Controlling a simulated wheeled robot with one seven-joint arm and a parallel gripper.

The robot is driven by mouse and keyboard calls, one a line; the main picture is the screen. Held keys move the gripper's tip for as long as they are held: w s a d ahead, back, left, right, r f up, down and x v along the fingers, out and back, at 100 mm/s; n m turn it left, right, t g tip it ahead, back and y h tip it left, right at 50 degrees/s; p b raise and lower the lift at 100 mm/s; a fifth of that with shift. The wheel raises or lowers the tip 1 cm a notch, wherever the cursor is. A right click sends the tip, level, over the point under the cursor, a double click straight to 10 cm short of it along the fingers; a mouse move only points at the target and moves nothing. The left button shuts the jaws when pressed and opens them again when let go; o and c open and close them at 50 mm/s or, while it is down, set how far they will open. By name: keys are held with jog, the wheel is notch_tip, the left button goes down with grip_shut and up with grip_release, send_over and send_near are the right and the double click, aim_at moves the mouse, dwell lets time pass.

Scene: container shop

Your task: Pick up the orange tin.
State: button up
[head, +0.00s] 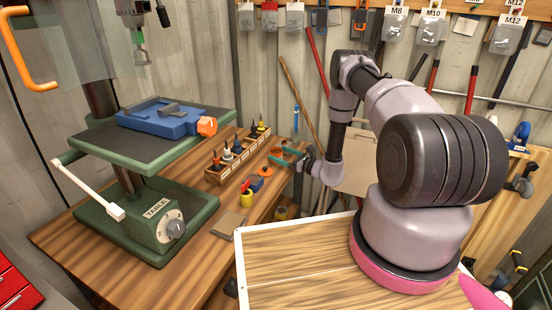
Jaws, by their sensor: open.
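My gripper (281,156) is open over the wooden workbench, with its teal fingers pointing left. A small round orange item (265,171), which looks like the orange tin, stands on the bench just in front of and left of the fingers, apart from them. Another small round orange-brown item (277,150) shows right by the fingers. I cannot tell whether it is between them or behind them. My fingertips are small in this view, and the arm's wrist hides part of the bench to the right.
A wooden rack (229,163) of several small tools stands left of my gripper. A yellow item (246,193) and a blue block (257,184) stand nearby. A green drill press with a blue vise (160,120) fills the left. A flat tan block (229,224) lies in front.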

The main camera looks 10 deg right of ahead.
jog(key=shift+w+a, duration=0.25)
jog(key=shift+w, duration=0.1)
jog(key=shift+c, duration=0.3)
grip_shut()
